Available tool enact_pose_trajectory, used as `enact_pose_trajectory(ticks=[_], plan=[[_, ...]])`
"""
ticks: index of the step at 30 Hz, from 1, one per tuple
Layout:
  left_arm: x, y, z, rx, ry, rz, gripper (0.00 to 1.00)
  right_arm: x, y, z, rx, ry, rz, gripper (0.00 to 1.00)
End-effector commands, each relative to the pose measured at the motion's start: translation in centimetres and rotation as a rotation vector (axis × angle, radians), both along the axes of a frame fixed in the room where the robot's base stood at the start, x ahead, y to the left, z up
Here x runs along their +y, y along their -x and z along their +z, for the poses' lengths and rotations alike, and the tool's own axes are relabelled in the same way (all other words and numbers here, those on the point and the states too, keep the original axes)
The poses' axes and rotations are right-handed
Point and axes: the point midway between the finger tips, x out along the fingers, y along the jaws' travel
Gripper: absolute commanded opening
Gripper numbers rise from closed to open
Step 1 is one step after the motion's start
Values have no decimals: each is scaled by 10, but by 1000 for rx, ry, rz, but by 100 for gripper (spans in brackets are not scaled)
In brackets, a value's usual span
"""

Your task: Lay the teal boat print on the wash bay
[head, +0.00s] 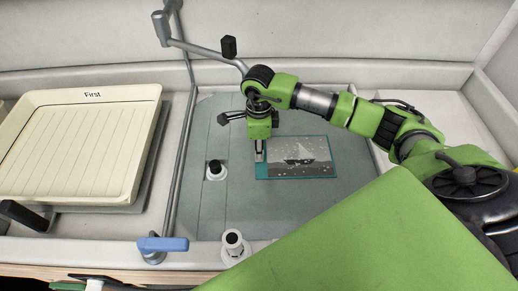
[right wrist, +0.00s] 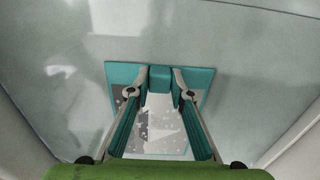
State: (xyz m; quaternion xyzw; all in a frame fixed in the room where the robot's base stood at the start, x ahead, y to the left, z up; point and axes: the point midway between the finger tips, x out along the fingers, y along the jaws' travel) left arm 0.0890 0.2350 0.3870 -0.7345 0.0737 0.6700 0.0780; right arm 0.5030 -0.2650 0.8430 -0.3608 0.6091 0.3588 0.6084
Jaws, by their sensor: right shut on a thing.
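The teal-bordered boat print (head: 296,157), a grey picture of a sailing boat, is over the grey floor panel of the middle bay (head: 220,125). I cannot tell whether it touches the panel. My right gripper (head: 260,152) points down at its left edge. In the right wrist view the fingers (right wrist: 160,84) are shut on a small teal grip at the edge of the print (right wrist: 199,77), and they hide part of the picture. No label marks a wash bay in view. My left gripper is not in view.
A cream ribbed tray labelled "First" (head: 82,145) stands at the left. A grey pipe (head: 180,160) with a blue lever (head: 163,244) runs between it and the middle bay.

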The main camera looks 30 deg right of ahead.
Motion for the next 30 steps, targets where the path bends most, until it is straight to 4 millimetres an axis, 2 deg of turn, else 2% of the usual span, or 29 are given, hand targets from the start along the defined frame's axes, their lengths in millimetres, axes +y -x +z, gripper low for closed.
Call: enact_pose_trajectory(ticks=[5, 6, 8, 30], plan=[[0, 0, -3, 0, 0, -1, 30, 0, 0, -2, -1, 0, 0, 0], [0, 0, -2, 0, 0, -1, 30, 0, 0, -2, -1, 0, 0, 28], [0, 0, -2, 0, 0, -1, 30, 0, 0, -2, 0, 0, 0, 40], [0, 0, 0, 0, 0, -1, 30, 0, 0, 0, 0, 0, 0, 40]])
